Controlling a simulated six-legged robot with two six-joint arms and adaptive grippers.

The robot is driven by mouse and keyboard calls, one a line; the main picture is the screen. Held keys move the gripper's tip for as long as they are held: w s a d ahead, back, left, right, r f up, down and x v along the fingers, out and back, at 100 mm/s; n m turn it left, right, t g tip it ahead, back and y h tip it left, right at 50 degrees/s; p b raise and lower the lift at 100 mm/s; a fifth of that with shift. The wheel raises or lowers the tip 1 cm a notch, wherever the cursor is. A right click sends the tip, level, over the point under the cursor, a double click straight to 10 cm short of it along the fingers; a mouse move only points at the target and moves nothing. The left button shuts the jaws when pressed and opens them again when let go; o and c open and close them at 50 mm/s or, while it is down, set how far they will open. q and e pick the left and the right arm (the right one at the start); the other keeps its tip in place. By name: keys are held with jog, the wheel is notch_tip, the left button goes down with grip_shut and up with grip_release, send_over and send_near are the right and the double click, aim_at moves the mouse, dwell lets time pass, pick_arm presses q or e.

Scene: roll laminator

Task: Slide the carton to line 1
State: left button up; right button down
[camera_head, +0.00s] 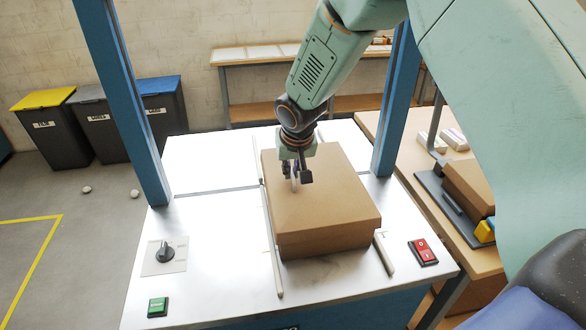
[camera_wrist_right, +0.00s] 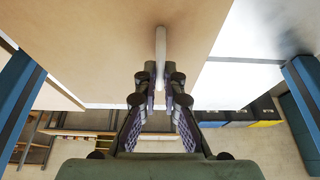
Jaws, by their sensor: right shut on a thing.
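The brown carton (camera_head: 325,210) sits on the white machine top, between two pale guide strips, a longer one (camera_head: 274,250) on its left and a short one (camera_head: 384,254) at its front right. In the right wrist view the carton (camera_wrist_right: 100,40) fills the upper left and middle. My right gripper (camera_head: 298,181) is over the carton's top, left of its middle. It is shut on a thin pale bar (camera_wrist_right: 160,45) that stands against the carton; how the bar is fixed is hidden. No label reading line 1 is legible. My left gripper is not in view.
Blue posts (camera_head: 124,105) (camera_head: 396,100) flank the white machine top (camera_head: 210,240). A dark knob (camera_head: 165,252), a green button (camera_head: 158,307) and a red switch (camera_head: 423,252) sit near its front. A dark line (camera_head: 215,191) crosses the top. A wooden side table (camera_head: 420,190) stands right.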

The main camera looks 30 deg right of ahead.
jog(key=shift+w+d+p, duration=0.25)
jog(key=shift+w+p, duration=0.5)
jog(key=shift+w, duration=0.1)
jog(key=shift+w+d+p, duration=0.2)
jog(key=shift+w+p, duration=0.2)
jog(key=shift+w, duration=0.2)
jog(key=shift+w+d+p, duration=0.15)
jog(key=shift+w+p, duration=0.2)
jog(key=shift+w, duration=0.25)
jog(key=c, duration=1.5)
grip_release()
jog(key=shift+w+f, duration=0.15)
jog(key=shift+c, duration=0.2)
jog(key=shift+o, duration=0.7)
jog(key=shift+o, duration=0.3)
jog(key=shift+o, duration=2.1)
